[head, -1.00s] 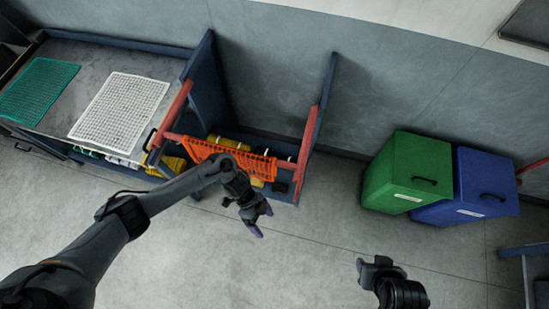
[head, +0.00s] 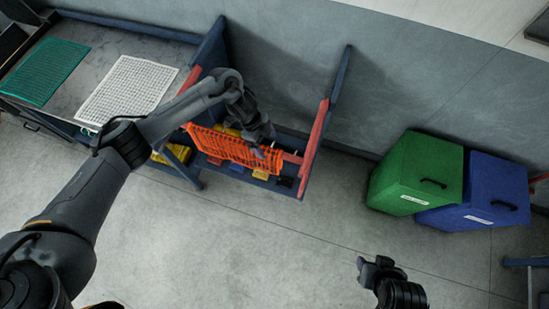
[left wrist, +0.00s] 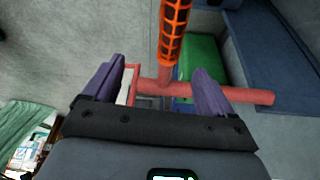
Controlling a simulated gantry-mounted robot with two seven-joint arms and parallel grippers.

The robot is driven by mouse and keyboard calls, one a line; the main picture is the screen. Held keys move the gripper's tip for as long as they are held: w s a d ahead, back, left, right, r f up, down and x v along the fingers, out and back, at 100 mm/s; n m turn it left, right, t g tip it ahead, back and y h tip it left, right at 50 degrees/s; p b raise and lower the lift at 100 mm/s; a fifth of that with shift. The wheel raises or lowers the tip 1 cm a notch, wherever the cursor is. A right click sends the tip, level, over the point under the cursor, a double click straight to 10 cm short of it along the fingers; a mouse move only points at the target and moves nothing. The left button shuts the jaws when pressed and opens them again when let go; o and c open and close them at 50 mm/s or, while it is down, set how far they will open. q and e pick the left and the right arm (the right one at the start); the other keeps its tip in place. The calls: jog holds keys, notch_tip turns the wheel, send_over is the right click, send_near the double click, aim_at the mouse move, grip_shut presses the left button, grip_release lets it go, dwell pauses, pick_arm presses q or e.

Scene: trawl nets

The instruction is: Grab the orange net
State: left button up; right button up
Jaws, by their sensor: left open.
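The orange net (head: 232,148) hangs over a red rail between the side panels of a blue rack. My left gripper (head: 266,150) is open, over the right part of the net and rail, partly hiding them. In the left wrist view its purple fingers (left wrist: 156,86) are spread and nothing is gripped. I cannot tell the exact gap to the net. My right gripper (head: 368,270) is low in the head view, away from the rack; its jaw opening is unclear.
Yellow items (head: 176,153) lie low in the rack. A white net (head: 127,88) and a green net (head: 45,70) lie on the table at left. A green bin (head: 416,173) and a blue bin (head: 482,192) stand at right. The floor in front is clear.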

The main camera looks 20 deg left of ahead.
aim_at(273, 155)
pick_arm(q)
jog(key=b+x, duration=0.3)
jog(key=x, duration=0.2)
jog(key=shift+f+b, duration=0.1)
jog(key=shift+b, duration=0.25)
jog(key=shift+b+x, duration=0.45)
jog(key=shift+x, duration=0.65)
jog(key=shift+d+f, duration=0.1)
jog(key=shift+d+f+b, duration=0.15)
jog(key=shift+f+b, duration=0.3)
jog(key=shift+b, duration=0.05)
jog(key=shift+b+x, duration=0.55)
jog(key=shift+x, duration=0.35)
jog(key=shift+r, duration=0.1)
jog(key=shift+c, duration=0.2)
